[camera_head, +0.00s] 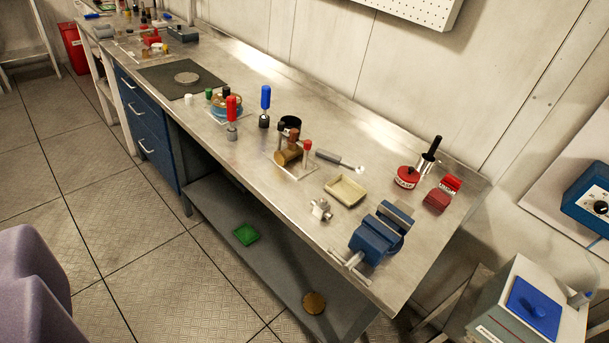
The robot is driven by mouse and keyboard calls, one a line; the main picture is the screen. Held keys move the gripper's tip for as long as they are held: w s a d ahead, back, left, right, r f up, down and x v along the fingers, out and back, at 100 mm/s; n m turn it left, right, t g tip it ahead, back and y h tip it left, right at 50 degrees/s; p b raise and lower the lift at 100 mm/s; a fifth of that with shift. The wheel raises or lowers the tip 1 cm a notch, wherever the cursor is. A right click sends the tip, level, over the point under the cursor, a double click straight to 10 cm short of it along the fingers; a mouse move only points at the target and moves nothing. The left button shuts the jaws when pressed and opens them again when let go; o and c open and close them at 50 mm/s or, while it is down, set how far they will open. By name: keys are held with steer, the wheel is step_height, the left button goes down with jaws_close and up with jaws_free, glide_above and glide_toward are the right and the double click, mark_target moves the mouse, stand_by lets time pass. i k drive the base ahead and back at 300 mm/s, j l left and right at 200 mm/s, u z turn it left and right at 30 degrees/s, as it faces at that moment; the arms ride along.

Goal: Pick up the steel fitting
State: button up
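A small silvery fitting (321,209), which looks like the steel fitting, sits on the steel workbench (285,85) near its front edge. It stands just left of a blue vise (378,235) and in front of a shallow cream tray (346,191), apart from both. It is small in the picture and its fine shape is hard to make out. My gripper is not in view.
Left of the fitting stand a brass piece on a plate (290,158) and red-handled (232,110) and blue-handled (265,99) tools. A red tin (407,177) stands behind the vise. A lower shelf (272,262) runs below. Floor (150,265) in front is clear.

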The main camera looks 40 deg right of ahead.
mark_target(320, 211)
steer(key=i+z, duration=0.1)
steer(key=i, duration=1.1)
steer(key=i+z, duration=0.45)
steer(key=i+j+z, duration=0.15)
steer(key=z, duration=0.35)
steer(key=i, duration=0.1)
